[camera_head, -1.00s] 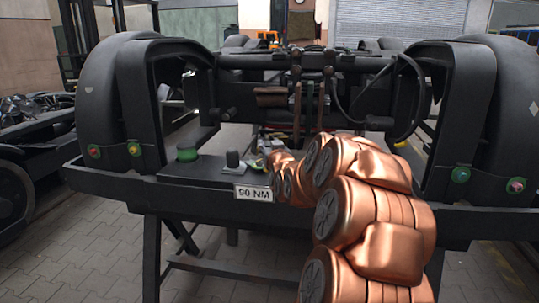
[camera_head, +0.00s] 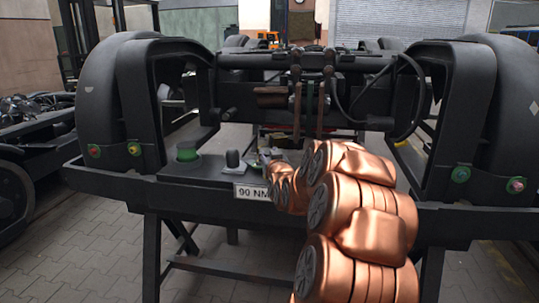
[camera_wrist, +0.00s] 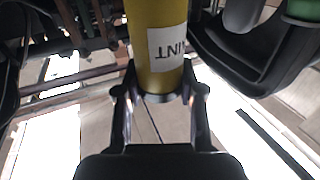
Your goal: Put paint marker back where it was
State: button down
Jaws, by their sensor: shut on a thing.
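The paint marker (camera_wrist: 158,25) is a thick yellow cylinder with a white label in the wrist view. The label lettering is upside down and partly cut off. My gripper (camera_wrist: 160,82) is shut on the marker's lower part, one finger on each side. The marker's far end runs out of the top of the picture. In the head view my gripper (camera_head: 265,158) is small above the beam's ledge, mostly hidden by my copper arm, and the marker cannot be made out clearly there.
The dark bogie beam (camera_head: 140,190) bears a "90 NM" plate (camera_head: 251,192). Black curved housings (camera_head: 122,100) rise at both ends. Hoses hang above.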

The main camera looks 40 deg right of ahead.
jog(key=c, duration=0.7)
grip_release()
jog(key=shift+f, duration=0.1)
jog(key=shift+b+v, duration=0.9)
jog(key=shift+v, duration=5.1)
